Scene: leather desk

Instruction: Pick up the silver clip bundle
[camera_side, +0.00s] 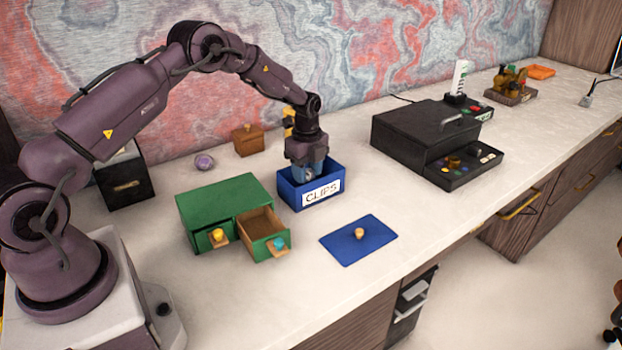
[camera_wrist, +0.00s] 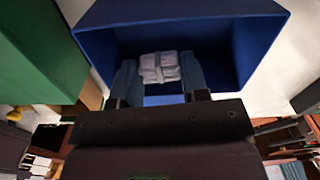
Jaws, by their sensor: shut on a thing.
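The silver clip bundle (camera_wrist: 160,67) is a small pale grey block with a band around it, seen in the wrist view inside the blue CLIPS box (camera_side: 322,191). My gripper (camera_side: 307,173) reaches down into that box, and its two blue-grey fingers are shut on the bundle, one on each side. In the wrist view the box's blue walls (camera_wrist: 262,45) surround the fingers and bundle. Whether the bundle still touches the box floor is hard to tell. In the side view, the fingers and box wall mostly hide the bundle.
A green drawer box (camera_side: 225,207) with one drawer pulled out stands left of the CLIPS box. A blue lid (camera_side: 350,248) with a wooden knob lies in front. A black case (camera_side: 418,134) with an open tray is at the right. A small wooden box (camera_side: 248,141) stands behind.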

